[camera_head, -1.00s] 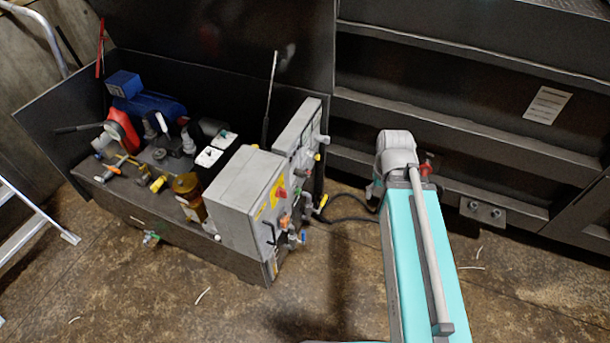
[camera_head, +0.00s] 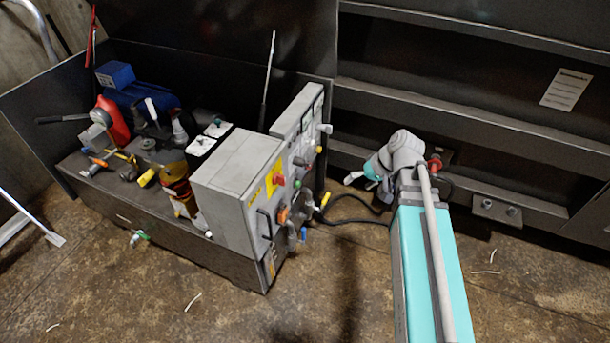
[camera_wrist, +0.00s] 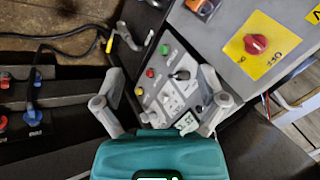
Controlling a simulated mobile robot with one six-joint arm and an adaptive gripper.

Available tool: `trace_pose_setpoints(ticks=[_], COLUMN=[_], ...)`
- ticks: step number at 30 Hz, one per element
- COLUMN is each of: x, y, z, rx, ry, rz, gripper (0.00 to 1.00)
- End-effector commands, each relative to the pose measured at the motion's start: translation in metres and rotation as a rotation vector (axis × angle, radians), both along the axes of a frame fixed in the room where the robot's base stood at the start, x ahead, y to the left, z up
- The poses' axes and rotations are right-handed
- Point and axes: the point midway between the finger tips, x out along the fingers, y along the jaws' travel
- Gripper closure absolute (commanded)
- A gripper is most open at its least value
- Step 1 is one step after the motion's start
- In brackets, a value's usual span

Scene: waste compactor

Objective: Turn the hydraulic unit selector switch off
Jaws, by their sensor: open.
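In the wrist view, a grey control panel (camera_wrist: 165,95) lies beyond my gripper (camera_wrist: 161,76), between its spread fingers. It carries a black lever-like selector knob (camera_wrist: 180,75) and red, yellow and green buttons. A red rotary switch (camera_wrist: 255,44) on a yellow plate is on the grey cabinet at upper right, outside the fingers. My gripper is open and empty, apart from the switches. In the head view, the red switch (camera_head: 278,180) shows on the cabinet (camera_head: 230,180); my gripper (camera_head: 372,168) is to its right, partly hidden behind my wrist. Which switch is the hydraulic selector is not certain.
A lever handle (camera_wrist: 130,38) sticks out near the left finger. A black cable (camera_head: 350,220) runs along the floor by the unit. Compactor wall ribs (camera_head: 450,120) stand behind my arm. Open floor (camera_head: 300,300) lies in front of the cabinet.

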Motion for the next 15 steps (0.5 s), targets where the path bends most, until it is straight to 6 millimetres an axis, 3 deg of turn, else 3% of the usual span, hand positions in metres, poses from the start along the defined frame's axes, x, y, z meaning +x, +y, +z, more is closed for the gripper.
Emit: trace_pose_setpoints(ticks=[1, 15], x=[0.007, 0.054], y=[0.003, 0.030], z=[-0.017, -0.066], rx=[0.032, 0.345], ry=[-0.015, -0.184], rz=[0.008, 0.074], gripper=[0.09, 0.09])
